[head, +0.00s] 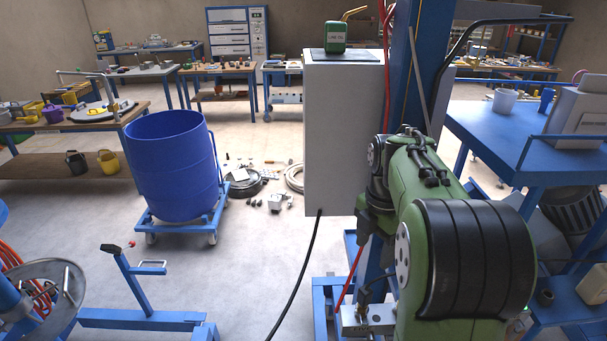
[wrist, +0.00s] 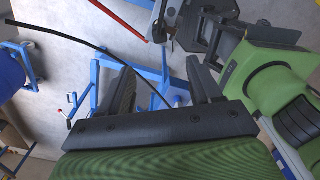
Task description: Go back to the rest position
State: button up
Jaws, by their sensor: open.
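My gripper (wrist: 158,90) shows in the wrist view with its two dark fingers apart and nothing between them. Past the fingers are a blue frame (wrist: 104,82) and the pale floor. A black cable crosses behind the fingers. In the head view my green arm, with its black ribbed part, is folded at the right in front of a blue column (head: 421,75).
A blue drum (head: 174,165) stands on a wheeled dolly at the left. A grey cabinet (head: 343,135) bears a green can (head: 335,37). A blue bench (head: 490,135) is close at the right. Coils and small parts lie on the floor behind.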

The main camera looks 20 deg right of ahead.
jog(key=s+a+m+t+b, duration=0.1)
jog(key=s+a+m+t, duration=0.1)
jog(key=s+a+m, duration=0.4)
jog(key=s+a+m+t, duration=0.3)
jog(key=s+a+m, duration=0.4)
jog(key=s+m, duration=0.5)
jog(key=m, duration=0.2)
jog(key=shift+s+a+m+t+b, duration=0.2)
jog(key=shift+m+t+b, duration=0.1)
jog(key=shift+m+b, duration=0.1)
